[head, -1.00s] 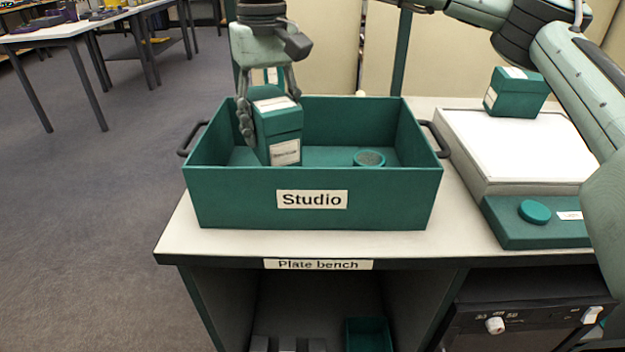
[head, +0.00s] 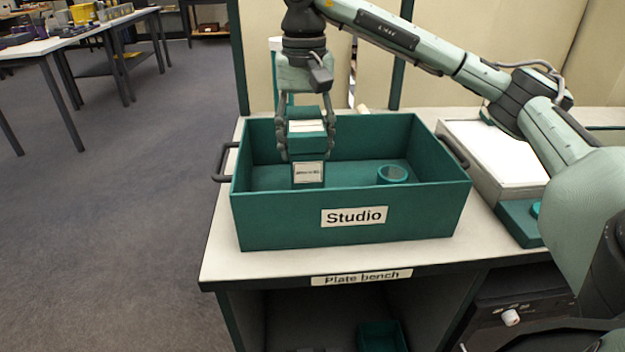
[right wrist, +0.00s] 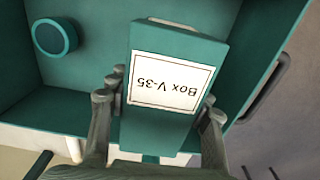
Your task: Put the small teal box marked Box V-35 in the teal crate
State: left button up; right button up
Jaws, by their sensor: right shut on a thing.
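The small teal box (head: 309,141) has pale labels. In the right wrist view one label reads Box V-35, upside down, on the same box (right wrist: 180,40). My right gripper (head: 307,150) is shut on it, with a finger on either side. The box hangs upright inside the left part of the teal crate (head: 280,222), which is labelled Studio. The crate's walls also show in the right wrist view (right wrist: 243,95). I cannot tell whether the box touches the crate floor. My left gripper is out of view.
A round teal container (head: 392,175) sits in the crate, right of the box. The crate stands on the plate bench (head: 225,262). A large pale box (head: 500,158) lies to its right, partly behind my right arm. Open floor lies to the left.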

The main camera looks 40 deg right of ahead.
notch_tip(320, 180, down, 6)
jog(key=shift+f, duration=0.1)
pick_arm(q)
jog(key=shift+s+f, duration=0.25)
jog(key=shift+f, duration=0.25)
pick_arm(e)
jog(key=shift+f, duration=0.1)
jog(key=o, duration=1.4)
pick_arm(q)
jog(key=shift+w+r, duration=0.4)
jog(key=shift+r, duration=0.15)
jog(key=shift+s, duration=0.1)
